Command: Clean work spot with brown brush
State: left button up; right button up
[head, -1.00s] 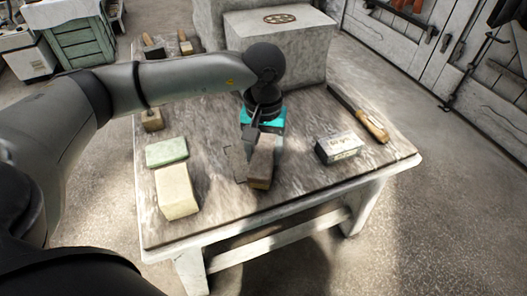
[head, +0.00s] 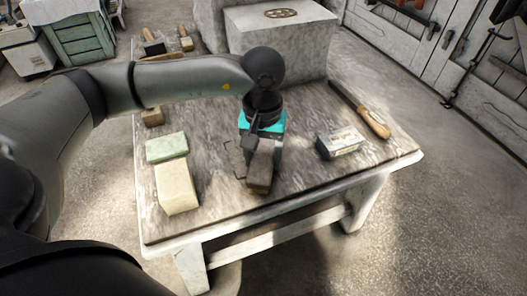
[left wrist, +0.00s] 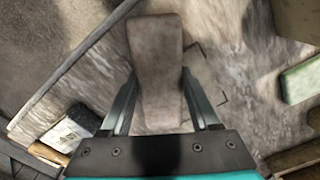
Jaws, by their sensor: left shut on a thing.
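The brown brush (head: 260,175), a brown block, is near the middle of the worktable (head: 215,218). My left gripper (head: 263,150) is shut on it from above; the left wrist view shows the brush (left wrist: 157,60) between both fingers. The brush appears down at the tabletop, though contact is hard to see. The work spot (head: 237,160), marked by thin dark corner lines, lies just left of the brush and partly under it. In the left wrist view, its corner marks (left wrist: 222,101) show to the right of the brush. My right gripper is not in view.
A green block (head: 166,147) and a cream block (head: 176,188) lie at left. A grey box (head: 338,144) and a wooden-handled tool (head: 373,122) lie at right. A big plaster block (head: 278,45) stands behind. The table's front strip is clear.

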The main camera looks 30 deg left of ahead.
aim_at(266, 142)
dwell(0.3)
pick_arm(q)
jog(key=shift+w+a+b, duration=0.3)
jog(key=shift+w+b, duration=0.05)
jog(key=shift+w, duration=0.5)
jog(key=shift+w+a, duration=0.2)
jog(key=shift+w, duration=0.35)
jog(key=shift+w+a, duration=0.15)
jog(key=shift+w, duration=0.4)
jog(key=shift+s+d+p, duration=0.3)
jog(key=shift+s+p, duration=0.1)
jog(key=shift+s, duration=0.55)
jog(key=shift+s+d, duration=0.2)
jog(key=shift+s, duration=0.35)
jog(key=shift+s+d, duration=0.15)
jog(key=shift+s, duration=0.4)
